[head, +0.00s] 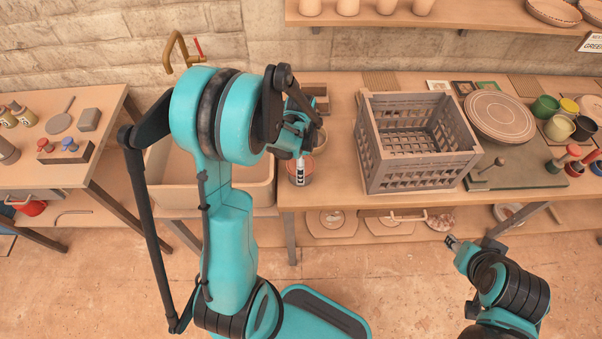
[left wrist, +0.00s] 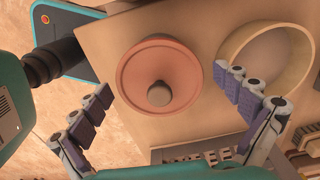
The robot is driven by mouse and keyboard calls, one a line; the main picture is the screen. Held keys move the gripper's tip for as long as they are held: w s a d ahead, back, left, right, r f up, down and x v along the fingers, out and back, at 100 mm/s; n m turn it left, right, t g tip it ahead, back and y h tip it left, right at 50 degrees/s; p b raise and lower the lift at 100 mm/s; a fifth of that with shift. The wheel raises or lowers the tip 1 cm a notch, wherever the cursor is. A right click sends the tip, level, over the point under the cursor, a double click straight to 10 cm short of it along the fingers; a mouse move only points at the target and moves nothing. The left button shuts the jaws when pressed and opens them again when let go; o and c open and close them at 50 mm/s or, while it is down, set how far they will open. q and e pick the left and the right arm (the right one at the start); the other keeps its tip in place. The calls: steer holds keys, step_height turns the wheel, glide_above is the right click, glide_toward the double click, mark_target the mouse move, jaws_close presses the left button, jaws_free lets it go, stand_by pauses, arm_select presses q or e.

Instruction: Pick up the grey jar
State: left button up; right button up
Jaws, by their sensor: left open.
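A small jar (head: 301,181) with a greyish body and reddish top stands near the front edge of the middle table, partly hidden by my left gripper (head: 299,160). In the left wrist view a round terracotta lid (left wrist: 135,75) with a grey-brown knob (left wrist: 158,93) is seen from above. My left gripper (left wrist: 166,85) is open, its fingers apart on either side of the lid, holding nothing. How high the fingertips are above the lid is hard to judge. My right gripper (head: 450,241) is low in front of the table, away from the jar; its fingers are too small to read.
A cream ring (left wrist: 305,60) lies close beside the lid. A slatted grey-brown crate (head: 420,173) stands right of the jar. A sink basin (head: 255,196) lies left, and a wheel plate (head: 499,115) and several paint pots lie farther right.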

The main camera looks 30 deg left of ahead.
arm_select(q)
steer(key=c, duration=1.2)
steer(key=shift+r, duration=0.1)
